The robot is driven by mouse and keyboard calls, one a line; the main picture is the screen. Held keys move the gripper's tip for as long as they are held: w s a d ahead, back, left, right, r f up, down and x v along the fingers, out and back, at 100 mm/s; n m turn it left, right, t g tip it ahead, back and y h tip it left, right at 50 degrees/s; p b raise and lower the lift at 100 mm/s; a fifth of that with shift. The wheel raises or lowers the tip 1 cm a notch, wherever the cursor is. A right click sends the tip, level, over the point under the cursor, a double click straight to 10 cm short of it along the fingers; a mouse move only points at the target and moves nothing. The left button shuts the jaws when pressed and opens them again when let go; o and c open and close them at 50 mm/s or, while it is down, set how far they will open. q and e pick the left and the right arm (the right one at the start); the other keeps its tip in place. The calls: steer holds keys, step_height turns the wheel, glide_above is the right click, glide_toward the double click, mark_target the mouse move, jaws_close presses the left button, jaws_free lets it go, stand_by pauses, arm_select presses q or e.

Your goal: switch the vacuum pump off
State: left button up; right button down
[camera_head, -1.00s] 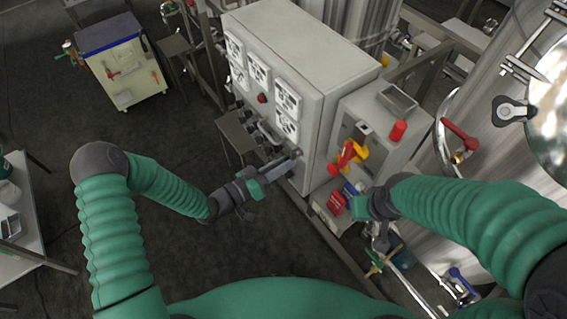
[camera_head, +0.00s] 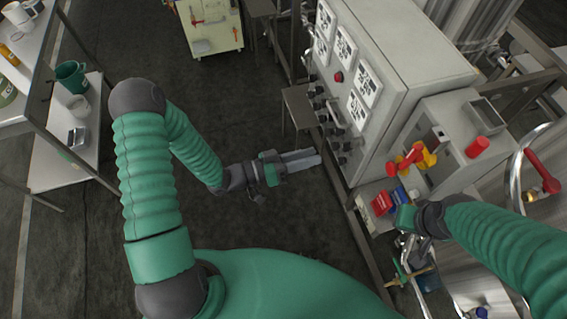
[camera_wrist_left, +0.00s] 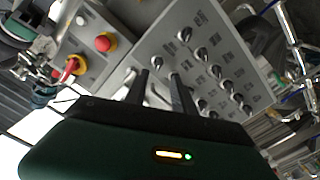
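The grey control cabinet (camera_head: 425,55) stands at the upper right of the head view. Its front carries white gauges, a red button (camera_head: 338,77) and dark knobs (camera_head: 320,104) below. In the left wrist view the panel (camera_wrist_left: 237,55) shows rows of black knobs (camera_wrist_left: 200,53) with labels too small to read. Which knob belongs to the vacuum pump cannot be told. My left gripper (camera_head: 318,158) points towards the lower panel and looks empty; its two fingers (camera_wrist_left: 160,82) are apart in the wrist view. My right gripper (camera_head: 408,240) is near the red and blue items, its fingers unclear.
A box with a red-and-yellow valve handle (camera_head: 410,160) and a red cap (camera_head: 478,147) stands right of the cabinet. A small dark table (camera_head: 298,105) is close to the left gripper. A shelf (camera_head: 60,165) stands at left. The floor between is clear.

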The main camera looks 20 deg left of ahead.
arm_select(q)
steer(key=v, duration=0.7)
steer(key=shift+a+b, duration=0.25)
steer(key=shift+b, duration=0.1)
steer(key=shift+s, duration=0.1)
steer(key=w+a+f+n+g+y, duration=0.1)
steer(key=w+a+f+g+y, duration=0.25)
steer(key=a+y, duration=0.8)
steer(key=s+d+r+n+g+y, duration=0.3)
steer(key=s+d+r+g, duration=0.1)
steer(key=s, duration=0.7)
steer(key=shift+d+r+n, duration=0.3)
steer(key=shift+d+r, duration=0.2)
steer(key=shift+d, duration=0.25)
steer(key=shift+d+g, duration=0.1)
steer(key=shift+g, duration=0.15)
